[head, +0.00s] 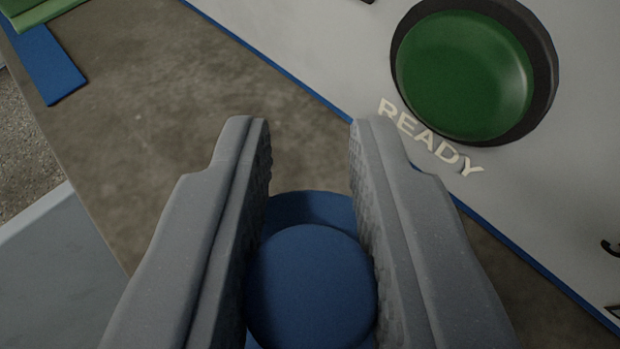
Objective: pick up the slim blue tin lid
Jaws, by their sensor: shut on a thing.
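My gripper (309,135) reaches up from the bottom of the view, its two grey fingers with textured pads standing apart around a blue round piece. This is the blue tin lid (312,290), with a smooth rounded top. A wider, darker blue part (312,207) shows just behind it; I cannot tell whether it belongs to the lid or to something under it. The pads press against the left and right sides of the round piece. The fingers hide the lid's outer sides, and its near edge is cut off by the frame.
A pale panel with a green round button (465,75) in a black ring and the word READY (430,138) fills the upper right. A blue strip (47,65) and green piece (35,12) lie upper left. Bare brown-grey surface (165,110) lies between.

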